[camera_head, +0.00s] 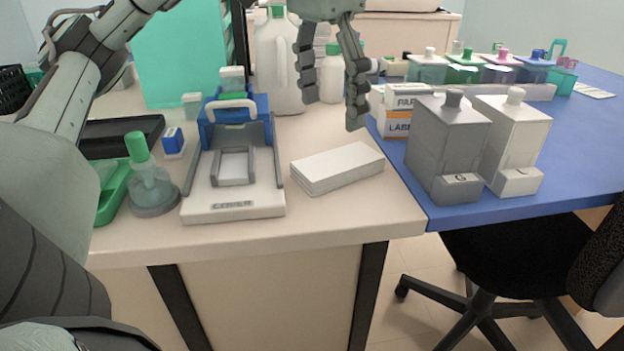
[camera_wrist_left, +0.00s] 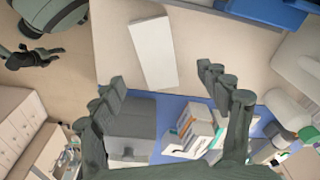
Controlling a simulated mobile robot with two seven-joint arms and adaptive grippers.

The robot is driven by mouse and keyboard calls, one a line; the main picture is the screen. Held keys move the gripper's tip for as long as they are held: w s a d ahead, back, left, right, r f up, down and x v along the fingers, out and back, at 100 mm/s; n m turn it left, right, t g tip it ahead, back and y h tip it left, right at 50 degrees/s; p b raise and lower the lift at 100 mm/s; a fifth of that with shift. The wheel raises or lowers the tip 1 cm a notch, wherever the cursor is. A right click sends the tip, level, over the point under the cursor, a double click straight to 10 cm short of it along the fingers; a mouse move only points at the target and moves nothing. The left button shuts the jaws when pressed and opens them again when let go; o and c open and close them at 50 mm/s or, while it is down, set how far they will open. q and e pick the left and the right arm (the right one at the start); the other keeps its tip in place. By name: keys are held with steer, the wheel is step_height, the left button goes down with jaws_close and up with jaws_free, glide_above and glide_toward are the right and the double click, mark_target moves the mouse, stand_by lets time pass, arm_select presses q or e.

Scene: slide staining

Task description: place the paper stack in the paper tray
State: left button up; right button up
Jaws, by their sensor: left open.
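The paper stack (camera_head: 338,168) is a flat white block of sheets near the front right corner of the beige counter. It also shows in the left wrist view (camera_wrist_left: 153,55) at top centre. My left gripper (camera_head: 332,110) is open and empty above and behind the stack, apart from it. Its two sides show in the left wrist view (camera_wrist_left: 165,80), spread wide below the stack. A dark shallow tray (camera_head: 122,132) lies at the left of the counter, partly behind my arm; I cannot tell if it is the paper tray.
A white and blue device (camera_head: 232,206) stands left of the stack, with a green-capped bottle (camera_head: 152,188) beside it. Grey (camera_head: 446,148) and white (camera_head: 515,140) dispensers stand on the blue bench (camera_head: 590,145). Boxes (camera_head: 397,123) and a large jug (camera_head: 277,70) stand behind.

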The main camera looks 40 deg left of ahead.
mark_target(338, 159)
arm_select(q)
step_height(338, 159, down, 2)
steer(key=shift+w+f+b, duration=0.1)
steer(key=shift+f+b, duration=0.15)
steer(key=shift+b, duration=0.4)
steer(key=shift+w+f, duration=0.1)
steer(key=shift+f, duration=0.3)
steer(key=f, duration=0.3)
steer(key=f+b, duration=0.1)
steer(key=shift+w+d+f, duration=0.25)
steer(key=shift+d+f, duration=0.15)
arm_select(e)
step_height(338, 159, up, 6)
steer(key=shift+s, duration=0.35)
arm_select(q)
steer(key=shift+c, duration=0.3)
arm_select(e)
steer(key=shift+r, duration=0.1)
arm_select(q)
steer(key=c, duration=1.4)
steer(key=shift+r, duration=0.2)
